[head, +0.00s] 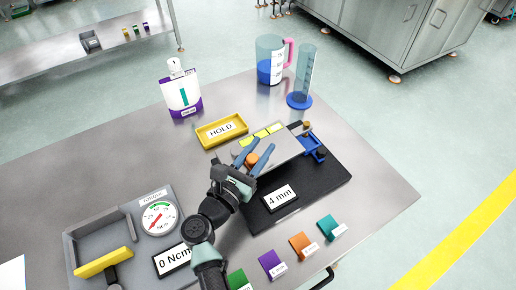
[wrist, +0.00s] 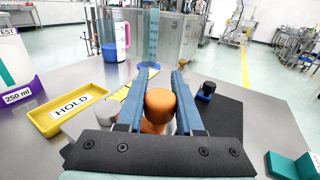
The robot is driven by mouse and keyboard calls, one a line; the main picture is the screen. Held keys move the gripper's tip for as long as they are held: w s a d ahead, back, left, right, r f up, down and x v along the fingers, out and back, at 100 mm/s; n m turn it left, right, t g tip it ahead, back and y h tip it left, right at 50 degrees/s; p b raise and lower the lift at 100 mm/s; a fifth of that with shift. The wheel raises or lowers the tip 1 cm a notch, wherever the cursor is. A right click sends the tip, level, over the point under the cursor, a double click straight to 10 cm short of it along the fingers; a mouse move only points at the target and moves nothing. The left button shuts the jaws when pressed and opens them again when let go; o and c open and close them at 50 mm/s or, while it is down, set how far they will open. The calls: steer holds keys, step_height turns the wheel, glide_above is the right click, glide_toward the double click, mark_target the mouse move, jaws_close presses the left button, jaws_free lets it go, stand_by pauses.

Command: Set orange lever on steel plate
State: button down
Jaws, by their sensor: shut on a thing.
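My gripper (head: 262,158) is closed around an orange rounded, knob-like piece (head: 252,160), which also shows between the blue fingers in the wrist view (wrist: 158,105). Its lower part is partly hidden by my gripper, and I cannot tell whether it touches what is below. The steel plate (head: 285,149) lies over the black base, just beyond and right of my fingers, with yellow strips along its far edge. An orange wedge-shaped block (head: 300,242) with a white label stands at the table's front edge, apart from my gripper.
A yellow HOLD tray (head: 203,138) is behind my gripper. A blue clamp-like part (head: 313,144) is at the plate's right end. A "4 mm" display (head: 280,198) sits on the black base (head: 325,187).

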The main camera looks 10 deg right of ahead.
steer(key=shift+s+f+m+g+h+b, duration=0.2)
steer(key=shift+m+g+h+b, duration=0.05)
steer(key=shift+m+g+h, duration=0.2)
steer(key=shift+s+f+m+g+h+b, duration=0.15)
steer(key=shift+s+m+g+h+b, duration=0.05)
steer(key=shift+m+g+h, duration=0.2)
steer(key=c, duration=0.6)
jaws_free()
steer(key=shift+o, duration=0.2)
steer(key=shift+r, duration=0.15)
steer(key=shift+a, duration=0.2)
steer(key=b+v, duration=0.1)
steer(key=v, duration=1.1)
steer(key=shift+s+a, duration=0.25)
